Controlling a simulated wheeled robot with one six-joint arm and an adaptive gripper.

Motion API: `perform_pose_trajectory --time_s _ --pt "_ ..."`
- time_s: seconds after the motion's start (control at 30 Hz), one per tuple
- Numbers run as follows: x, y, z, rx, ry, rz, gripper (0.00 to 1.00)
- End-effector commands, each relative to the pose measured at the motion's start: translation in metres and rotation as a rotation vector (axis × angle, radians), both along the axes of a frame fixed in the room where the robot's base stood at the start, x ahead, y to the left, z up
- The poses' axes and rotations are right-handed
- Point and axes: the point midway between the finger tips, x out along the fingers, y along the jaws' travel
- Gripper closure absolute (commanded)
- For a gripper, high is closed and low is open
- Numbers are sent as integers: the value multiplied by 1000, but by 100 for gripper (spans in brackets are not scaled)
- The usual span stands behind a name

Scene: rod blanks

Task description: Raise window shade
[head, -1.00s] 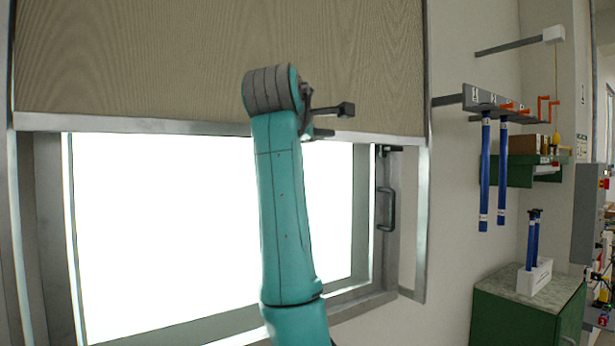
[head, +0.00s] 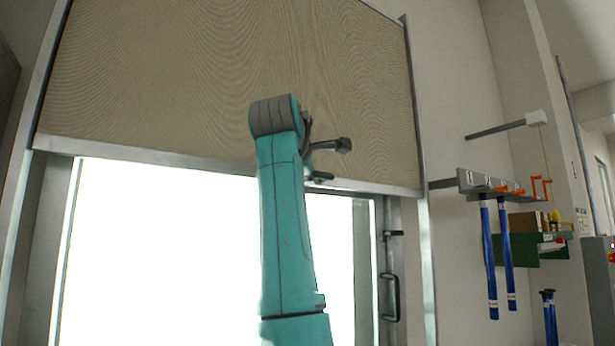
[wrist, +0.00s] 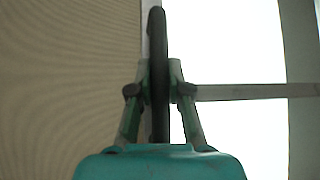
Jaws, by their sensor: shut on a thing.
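The window shade (head: 230,80) is a beige panel covering the upper part of the window, with a grey metal rail (head: 130,150) along its lower edge. My gripper (head: 325,160) is at this rail, right of its middle, and my forearm hides part of the rail. In the wrist view, my gripper (wrist: 160,90) is shut on a dark bar-like handle (wrist: 158,45) that lies along the rail, with a finger on each side. In that view the shade is on the left and the bright window on the right.
The bright window pane (head: 160,250) is uncovered below the rail. A window handle (head: 390,297) is on its right frame. To the right, a wall rack (head: 480,184) holds hanging blue rods (head: 490,260), near a green shelf (head: 515,250).

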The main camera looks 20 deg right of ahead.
Motion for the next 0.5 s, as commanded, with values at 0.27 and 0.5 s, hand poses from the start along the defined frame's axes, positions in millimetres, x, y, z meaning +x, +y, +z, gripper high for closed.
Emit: perform_pose_trajectory --time_s 0.27,0.5 --pt "0 0 -1 1 1 1 57" --pt "-1 1 0 1 1 1 57"
